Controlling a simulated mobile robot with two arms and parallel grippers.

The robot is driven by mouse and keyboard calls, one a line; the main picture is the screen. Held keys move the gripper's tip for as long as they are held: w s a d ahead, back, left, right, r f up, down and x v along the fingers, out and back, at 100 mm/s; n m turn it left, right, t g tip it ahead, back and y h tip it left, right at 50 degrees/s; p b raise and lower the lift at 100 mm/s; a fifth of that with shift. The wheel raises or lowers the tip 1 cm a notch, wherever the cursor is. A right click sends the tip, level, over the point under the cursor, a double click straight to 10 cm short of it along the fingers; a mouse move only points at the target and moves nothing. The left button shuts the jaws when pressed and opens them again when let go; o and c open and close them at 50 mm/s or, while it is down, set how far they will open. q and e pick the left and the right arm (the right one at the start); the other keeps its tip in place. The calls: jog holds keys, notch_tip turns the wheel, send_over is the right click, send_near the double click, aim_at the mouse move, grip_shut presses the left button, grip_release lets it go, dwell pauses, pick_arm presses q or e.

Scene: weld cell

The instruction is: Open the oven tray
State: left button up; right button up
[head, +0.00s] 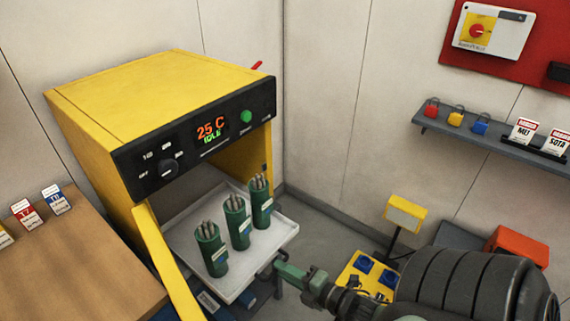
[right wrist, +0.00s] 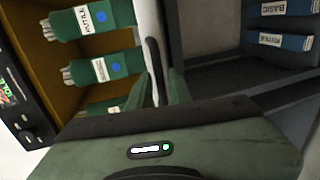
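The yellow oven (head: 165,90) stands at the left with its yellow door (head: 165,262) swung open. Its white tray (head: 285,231) sticks out of the front, carrying three green canisters (head: 237,222) with grey rods. My right gripper (head: 277,266) is at the tray's front edge. In the right wrist view, its two green fingers (right wrist: 160,92) stand on either side of the dark tray handle (right wrist: 153,55), close against it, and appear shut on it. The tray's pale front wall also shows there. My left gripper is not in view.
A wooden bench (head: 75,260) with small label cards is left of the oven. Blue packs (right wrist: 280,42) lie on a shelf below the tray. A yellow box with blue parts (head: 368,274) and an orange case (head: 520,244) are at the right. A wall shelf (head: 480,138) holds padlocks.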

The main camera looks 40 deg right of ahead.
jog(key=v, duration=0.7)
jog(key=shift+s+b, duration=0.35)
jog(key=shift+b, duration=0.05)
dwell(0.3)
